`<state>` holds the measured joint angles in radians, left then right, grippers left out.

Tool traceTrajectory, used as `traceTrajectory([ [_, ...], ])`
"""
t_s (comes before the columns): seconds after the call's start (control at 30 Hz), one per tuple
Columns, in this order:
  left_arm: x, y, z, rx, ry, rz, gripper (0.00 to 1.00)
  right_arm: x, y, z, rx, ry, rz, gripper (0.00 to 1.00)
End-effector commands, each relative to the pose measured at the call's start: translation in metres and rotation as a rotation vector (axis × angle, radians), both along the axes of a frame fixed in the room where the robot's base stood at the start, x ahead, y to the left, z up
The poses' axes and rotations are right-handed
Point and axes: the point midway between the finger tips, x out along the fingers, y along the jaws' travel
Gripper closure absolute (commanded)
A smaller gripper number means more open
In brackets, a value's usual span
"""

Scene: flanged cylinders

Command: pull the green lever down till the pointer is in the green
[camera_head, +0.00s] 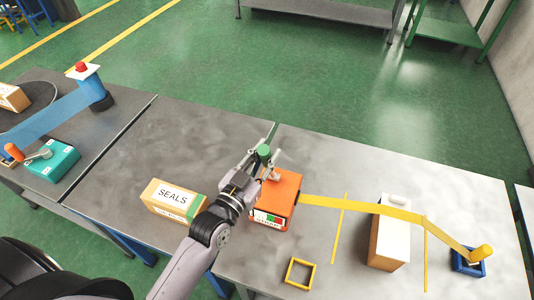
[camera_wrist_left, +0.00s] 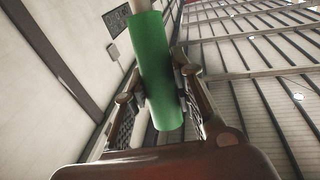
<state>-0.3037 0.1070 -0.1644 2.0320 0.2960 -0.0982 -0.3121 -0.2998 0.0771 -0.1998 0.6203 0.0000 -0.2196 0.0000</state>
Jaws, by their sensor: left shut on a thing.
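The green lever handle (camera_head: 263,151) stands above an orange box (camera_head: 286,190) on the metal table. The box has a small panel with red, white and green on its front; I cannot make out its pointer. My left gripper (camera_head: 262,160) is shut on the green handle. In the left wrist view the green cylinder (camera_wrist_left: 158,70) lies between the two fingers (camera_wrist_left: 160,95), with a pale rod going up from its far end. My right gripper is not in view.
A SEALS box (camera_head: 173,199) lies left of my left arm. To the right are a yellow strip (camera_head: 365,208), a white and tan box (camera_head: 390,240) and a blue holder (camera_head: 467,263). A small yellow frame (camera_head: 300,274) lies near the front edge. A teal box (camera_head: 52,162) stands far left.

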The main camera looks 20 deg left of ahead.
Motion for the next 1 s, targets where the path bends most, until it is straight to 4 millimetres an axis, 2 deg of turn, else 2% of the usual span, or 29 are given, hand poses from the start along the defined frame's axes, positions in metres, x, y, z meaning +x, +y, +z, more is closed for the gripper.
traceTrajectory([
  [0.03, -0.005, 0.0, -0.011, -0.001, -0.026, -0.001, 1.0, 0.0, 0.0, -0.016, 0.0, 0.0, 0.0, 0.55],
  [0.1, -0.012, 0.0, -0.015, -0.002, -0.065, -0.002, 1.0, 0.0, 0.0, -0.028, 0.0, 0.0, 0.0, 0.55],
  [0.3, -0.027, 0.001, -0.019, -0.006, -0.158, -0.001, 1.0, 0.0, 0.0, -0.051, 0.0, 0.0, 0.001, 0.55],
  [0.77, -0.033, 0.001, -0.016, -0.01, -0.195, -0.002, 1.0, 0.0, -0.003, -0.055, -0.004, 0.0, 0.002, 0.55],
  [0.8, -0.033, 0.001, -0.016, -0.01, -0.195, -0.002, 0.76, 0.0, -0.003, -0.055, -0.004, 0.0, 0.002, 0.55],
  [1.0, -0.033, 0.001, -0.016, -0.009, -0.195, -0.002, 0.63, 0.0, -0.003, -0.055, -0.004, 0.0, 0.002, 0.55],
])
